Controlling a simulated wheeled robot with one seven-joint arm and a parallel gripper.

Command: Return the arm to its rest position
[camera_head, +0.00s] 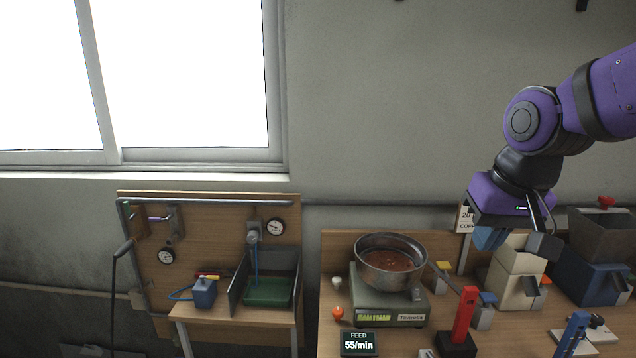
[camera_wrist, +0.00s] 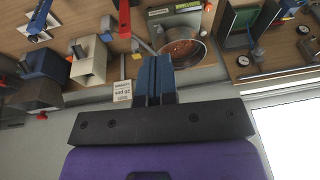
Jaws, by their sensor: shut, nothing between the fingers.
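My purple arm comes in from the right in the head view. My gripper (camera_head: 517,243) hangs above the right-hand bench, over the cream machine and apart from it. In the wrist view my gripper's blue fingers (camera_wrist: 154,80) are together, with nothing between them. The metal bowl (camera_head: 391,262) with brown contents sits on a green scale (camera_head: 388,306) to the left of my gripper. The bowl also shows in the wrist view (camera_wrist: 183,50) beyond the fingertips.
The cream machine (camera_head: 516,280) and a blue machine with a dark hopper (camera_head: 599,238) stand at the right. A red upright lever (camera_head: 464,314) stands in front. A left bench holds a green tray (camera_head: 267,291) below a gauge board. The wall space above the bowl is clear.

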